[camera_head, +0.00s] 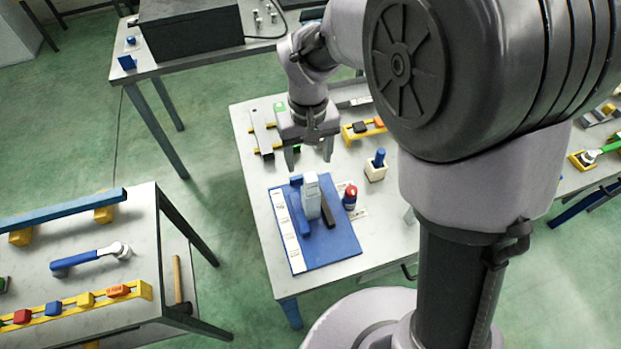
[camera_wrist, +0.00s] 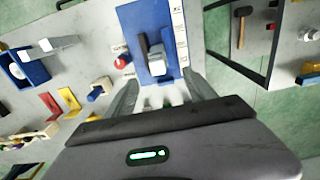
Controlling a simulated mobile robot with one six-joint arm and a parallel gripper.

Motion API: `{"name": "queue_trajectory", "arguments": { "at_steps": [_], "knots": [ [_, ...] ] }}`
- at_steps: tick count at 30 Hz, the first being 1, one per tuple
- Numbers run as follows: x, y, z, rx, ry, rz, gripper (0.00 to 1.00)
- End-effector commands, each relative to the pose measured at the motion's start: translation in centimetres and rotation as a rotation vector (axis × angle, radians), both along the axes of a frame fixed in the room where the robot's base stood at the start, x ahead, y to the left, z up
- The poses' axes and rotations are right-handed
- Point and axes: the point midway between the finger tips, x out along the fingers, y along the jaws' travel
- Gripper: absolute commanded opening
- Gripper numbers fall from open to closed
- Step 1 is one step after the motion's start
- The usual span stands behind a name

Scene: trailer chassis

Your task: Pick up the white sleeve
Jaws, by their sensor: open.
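The white sleeve (camera_head: 311,196) looks like a tall pale block standing upright on a blue board (camera_head: 338,246). Blue and dark bar-like parts are close beside it. In the wrist view the white sleeve (camera_wrist: 156,60) shows beyond the fingers, near the middle, on the blue board (camera_wrist: 133,22). My gripper (camera_head: 308,156) is open and empty, above the table and behind the sleeve in the head view. In the wrist view my gripper (camera_wrist: 161,90) has its fingers spread to either side, with the sleeve roughly in line with the gap. They do not appear to touch it.
A red-topped part (camera_head: 349,196) stands just right of the sleeve. A white block with a blue peg (camera_head: 376,167) stands further back right. A yellow rack (camera_head: 357,133) and grey bars (camera_head: 262,132) lie behind. Another table (camera_head: 95,240) is to the left.

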Motion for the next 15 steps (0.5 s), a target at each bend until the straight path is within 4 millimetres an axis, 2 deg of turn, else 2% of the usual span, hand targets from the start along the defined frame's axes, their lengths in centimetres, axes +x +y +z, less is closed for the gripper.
{"name": "queue_trajectory", "arguments": {
  "at_steps": [1,6,13,15],
  "knots": [
    [-0.1,0.0,-2.1,-0.001,0.005,0.0,0.64],
    [-0.1,-0.1,-6.9,-0.001,0.004,0.0,0.64],
    [0.0,-0.2,-10.0,0.001,0.0,-0.001,0.64],
    [0.0,-0.4,-11.6,-0.001,0.002,-0.001,0.64]
  ]
}}
